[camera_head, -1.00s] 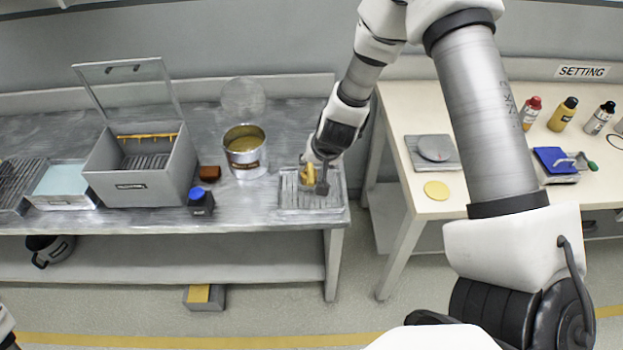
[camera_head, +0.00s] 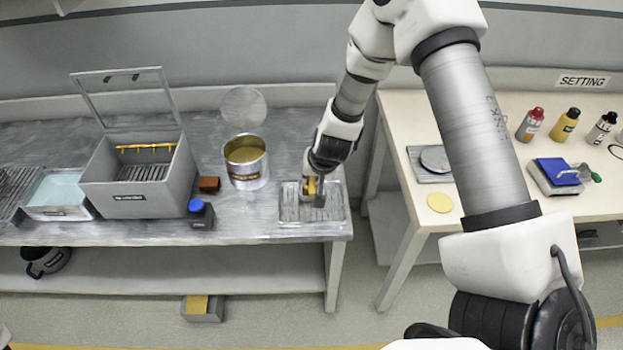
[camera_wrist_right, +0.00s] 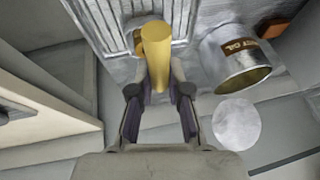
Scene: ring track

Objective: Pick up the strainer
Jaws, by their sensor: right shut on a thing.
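The strainer (camera_head: 311,188) shows mainly as a yellow, upright cylindrical part, with a little pale metal low down, over the ribbed metal tray (camera_head: 338,213) on the grey bench. In the right wrist view the yellow part (camera_wrist_right: 156,55) stands between the fingers. My right gripper (camera_head: 316,188) is shut on it from above. I cannot tell whether the strainer still touches the tray; its lower end is partly hidden. My left gripper is out of view.
An open oil can (camera_head: 247,172) with its lid raised stands left of the tray; a small brown block (camera_head: 209,184) and blue-capped bottle (camera_head: 201,212) are near. An open grey box (camera_head: 140,190) is farther left. The cream table (camera_head: 400,150) stands right, across a gap.

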